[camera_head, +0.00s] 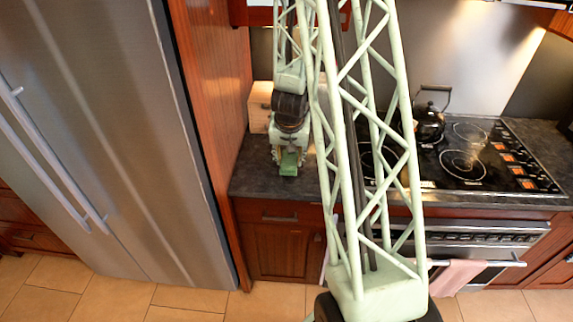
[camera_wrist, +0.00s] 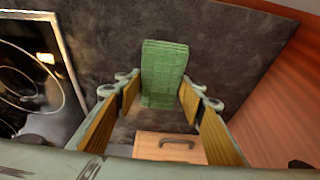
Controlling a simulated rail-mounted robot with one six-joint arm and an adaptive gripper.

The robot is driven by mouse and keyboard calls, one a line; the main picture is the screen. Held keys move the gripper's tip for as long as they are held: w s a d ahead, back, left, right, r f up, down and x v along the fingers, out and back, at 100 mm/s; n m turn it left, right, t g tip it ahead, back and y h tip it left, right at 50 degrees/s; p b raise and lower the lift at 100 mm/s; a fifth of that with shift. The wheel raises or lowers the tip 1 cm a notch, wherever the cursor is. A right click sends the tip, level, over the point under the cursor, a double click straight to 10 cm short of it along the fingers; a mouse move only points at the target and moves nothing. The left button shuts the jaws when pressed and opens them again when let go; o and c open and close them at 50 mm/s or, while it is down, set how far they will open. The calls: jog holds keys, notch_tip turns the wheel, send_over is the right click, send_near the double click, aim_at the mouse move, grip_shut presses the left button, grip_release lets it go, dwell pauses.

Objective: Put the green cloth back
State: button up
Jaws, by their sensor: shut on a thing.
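The green cloth (camera_head: 289,164) is a folded block at the left end of the dark counter, near its front edge. My gripper (camera_head: 288,150) points down over it. In the wrist view the cloth (camera_wrist: 164,68) lies between the two fingertips of my gripper (camera_wrist: 160,92), which is shut on it. I cannot tell whether the cloth touches the counter or is just above it. Its far end sticks out beyond the fingers.
A light wooden box (camera_head: 259,104) stands behind my gripper; its handled front shows in the wrist view (camera_wrist: 150,147). A black kettle (camera_head: 430,122) stands on the cooktop (camera_head: 462,163) to the right. A wooden panel and fridge (camera_head: 100,120) bound the left. A pink towel (camera_head: 455,278) hangs at the oven.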

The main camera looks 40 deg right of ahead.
aim_at(287, 164)
jog(key=shift+w, duration=0.15)
jog(key=shift+w+a+f+p, duration=0.15)
jog(key=shift+w+p, duration=0.15)
jog(key=shift+w, duration=0.25)
jog(key=shift+f+b, duration=0.65)
jog(key=shift+f, duration=1.05)
jog(key=shift+f, duration=0.15)
jog(key=o, duration=1)
jog(key=shift+p+v, duration=2.25)
jog(key=shift+v, duration=3.9)
jog(key=shift+s, duration=0.1)
